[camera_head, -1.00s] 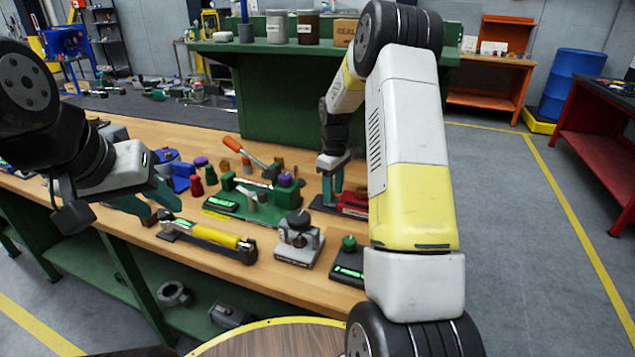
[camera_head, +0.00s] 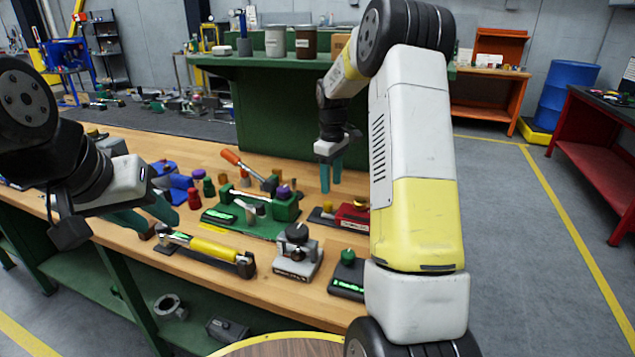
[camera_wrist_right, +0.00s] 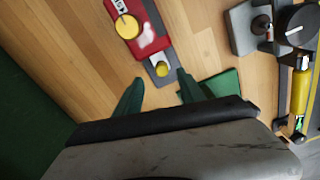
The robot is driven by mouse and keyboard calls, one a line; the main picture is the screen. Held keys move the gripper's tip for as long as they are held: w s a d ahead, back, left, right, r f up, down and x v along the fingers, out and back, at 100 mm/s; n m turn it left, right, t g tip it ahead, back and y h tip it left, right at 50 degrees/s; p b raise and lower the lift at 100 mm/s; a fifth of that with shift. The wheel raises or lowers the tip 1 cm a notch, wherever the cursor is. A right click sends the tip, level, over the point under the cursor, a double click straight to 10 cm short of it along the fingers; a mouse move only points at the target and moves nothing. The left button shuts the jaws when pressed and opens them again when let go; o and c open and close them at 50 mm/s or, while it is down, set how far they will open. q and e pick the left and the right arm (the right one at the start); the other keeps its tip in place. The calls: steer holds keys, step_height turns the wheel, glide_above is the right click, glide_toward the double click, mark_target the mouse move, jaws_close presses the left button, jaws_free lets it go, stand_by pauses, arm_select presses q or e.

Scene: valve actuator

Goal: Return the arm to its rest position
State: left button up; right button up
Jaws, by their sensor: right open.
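My right gripper (camera_head: 331,186) hangs with its fingers down above the wooden bench, open, beside the red fixture.
In front are a yellow cylinder (camera_head: 212,249), a grey device with a black knob (camera_head: 297,256) and a black box with a green knob (camera_head: 347,276). A green shelf (camera_head: 280,65) rises behind.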

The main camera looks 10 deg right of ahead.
steer(key=s+a+r+m+t, duration=0.3)
steer(key=s+a+r+m, duration=0.1)
steer(key=s+r, duration=0.95)
steer(key=s+a+r+m+t+y, duration=0.1)
steer(key=s+a+m, duration=0.1)
steer(key=s, duration=0.6)
steer(key=s+a+r+m+t+y, duration=0.1)
steer(key=s+a+m+t, duration=0.1)
steer(key=s, duration=0.7)
steer(key=shift+s+a, duration=0.2)
steer(key=shift+s, duration=0.05)
